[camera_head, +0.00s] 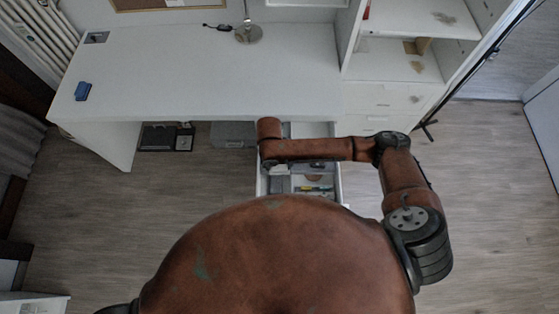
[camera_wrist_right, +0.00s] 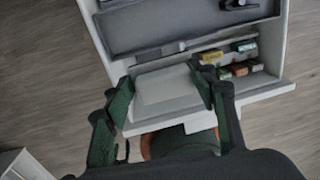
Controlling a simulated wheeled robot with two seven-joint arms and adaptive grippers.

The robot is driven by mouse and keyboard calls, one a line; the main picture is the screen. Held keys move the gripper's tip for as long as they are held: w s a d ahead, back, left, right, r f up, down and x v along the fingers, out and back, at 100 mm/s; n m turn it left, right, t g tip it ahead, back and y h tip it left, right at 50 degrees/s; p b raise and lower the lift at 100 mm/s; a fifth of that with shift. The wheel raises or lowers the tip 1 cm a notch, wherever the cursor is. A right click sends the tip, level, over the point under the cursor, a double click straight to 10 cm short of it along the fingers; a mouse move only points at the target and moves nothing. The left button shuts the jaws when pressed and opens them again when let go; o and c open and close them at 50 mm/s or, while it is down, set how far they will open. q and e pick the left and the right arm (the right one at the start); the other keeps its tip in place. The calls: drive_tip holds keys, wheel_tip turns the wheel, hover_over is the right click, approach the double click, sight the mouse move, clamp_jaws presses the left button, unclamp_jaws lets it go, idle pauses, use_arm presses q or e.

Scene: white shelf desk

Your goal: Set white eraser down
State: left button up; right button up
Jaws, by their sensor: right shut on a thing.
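A white eraser (camera_wrist_right: 168,88), seen as a pale flat block, lies between the two green fingers of my right gripper (camera_wrist_right: 160,76) in the right wrist view. The gripper is shut on it, one finger at each side. Eraser and gripper are over the near part of an open white drawer (camera_wrist_right: 278,90). Whether the eraser touches the drawer floor, I cannot tell. In the head view my right arm reaches over this drawer and mostly hides the gripper; the eraser cannot be made out there. My left gripper is not in view.
The drawer holds a grey tray (camera_wrist_right: 150,24) and several small coloured boxes (camera_wrist_right: 238,68) right of the eraser. A white desk (camera_head: 200,75) stands behind, mostly bare, with a blue block (camera_head: 83,91) and a lamp base (camera_head: 248,34). Shelves (camera_head: 395,60) stand at the right.

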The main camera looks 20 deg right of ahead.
drive_tip(key=w+f+b, duration=0.1)
drive_tip(key=w+f, duration=0.2)
drive_tip(key=w+d+f, duration=0.1)
drive_tip(key=w+f, duration=0.2)
drive_tip(key=shift+d+f+b, duration=0.2)
drive_tip(key=shift+f+b, duration=0.05)
drive_tip(key=shift+b, duration=0.15)
wheel_tip(320, 180, down, 3)
drive_tip(key=shift+s+b, duration=0.1)
drive_tip(key=shift+b, duration=0.25)
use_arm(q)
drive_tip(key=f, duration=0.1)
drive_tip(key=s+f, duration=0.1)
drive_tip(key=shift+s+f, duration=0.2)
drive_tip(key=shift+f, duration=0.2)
use_arm(e)
drive_tip(key=shift+r, duration=0.1)
drive_tip(key=o, duration=1.6)
use_arm(q)
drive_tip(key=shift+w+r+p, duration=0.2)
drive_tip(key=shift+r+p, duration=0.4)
drive_tip(key=shift+p, duration=0.05)
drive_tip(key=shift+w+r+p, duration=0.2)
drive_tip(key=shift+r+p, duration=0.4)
use_arm(e)
drive_tip(key=r, duration=0.8)
drive_tip(key=a+r, duration=0.1)
drive_tip(key=r, duration=0.3)
